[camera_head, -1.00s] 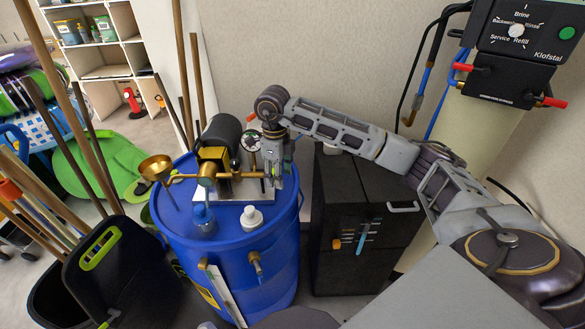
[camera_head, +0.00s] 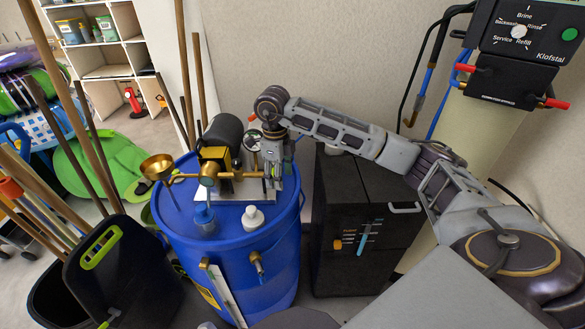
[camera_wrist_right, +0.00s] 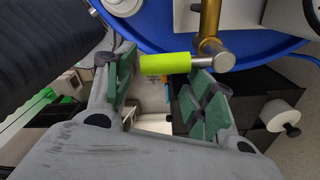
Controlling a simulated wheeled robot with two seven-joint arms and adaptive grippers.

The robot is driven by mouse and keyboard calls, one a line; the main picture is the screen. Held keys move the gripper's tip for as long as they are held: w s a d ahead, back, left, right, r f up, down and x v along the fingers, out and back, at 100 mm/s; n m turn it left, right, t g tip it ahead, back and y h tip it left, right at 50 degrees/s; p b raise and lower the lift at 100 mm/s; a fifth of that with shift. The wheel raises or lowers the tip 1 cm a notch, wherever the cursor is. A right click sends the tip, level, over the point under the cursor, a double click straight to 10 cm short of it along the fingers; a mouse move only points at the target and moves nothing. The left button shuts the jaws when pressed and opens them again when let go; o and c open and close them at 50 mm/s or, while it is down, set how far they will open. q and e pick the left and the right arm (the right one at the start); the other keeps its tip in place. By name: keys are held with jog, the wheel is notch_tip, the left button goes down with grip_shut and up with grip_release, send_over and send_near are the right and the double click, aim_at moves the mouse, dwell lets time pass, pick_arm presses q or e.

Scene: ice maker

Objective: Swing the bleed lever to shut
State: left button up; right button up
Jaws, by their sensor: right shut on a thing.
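The bleed lever's yellow-green grip (camera_wrist_right: 165,63) lies across between my right gripper's fingers in the right wrist view. Its metal end meets a brass stem (camera_wrist_right: 209,25) at the right. My right gripper (camera_wrist_right: 163,75) is shut on this grip, with a green-padded finger at each end of it. In the head view my right gripper (camera_head: 273,180) points down at the right side of the pump fittings on the blue drum (camera_head: 240,245) and hides the lever. A brass funnel (camera_head: 157,166) and a brass fitting (camera_head: 209,169) stand left of it. My left gripper is out of view.
A black cabinet (camera_head: 345,235) stands right of the drum, under my right arm. A black bin (camera_head: 115,260) with long poles stands at the left.

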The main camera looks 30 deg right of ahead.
jog(key=shift+w+a+r, duration=0.3)
jog(key=shift+a+r, duration=0.1)
jog(key=shift+r, duration=0.05)
jog(key=shift+w+r+p, duration=0.2)
jog(key=shift+r+p, duration=0.7)
jog(key=shift+r, duration=0.5)
jog(key=shift+w+a+r, duration=0.1)
jog(key=shift+a+r, duration=0.3)
jog(key=shift+w+r+p, duration=0.1)
jog(key=shift+r+p, duration=0.1)
jog(key=shift+p, duration=0.2)
jog(key=shift+s+d+r+p, duration=0.2)
jog(key=shift+d+r+p, duration=0.2)
jog(key=shift+r, duration=0.45)
jog(key=shift+a+r, duration=0.1)
jog(key=shift+r, duration=0.15)
jog(key=shift+s+f, duration=0.1)
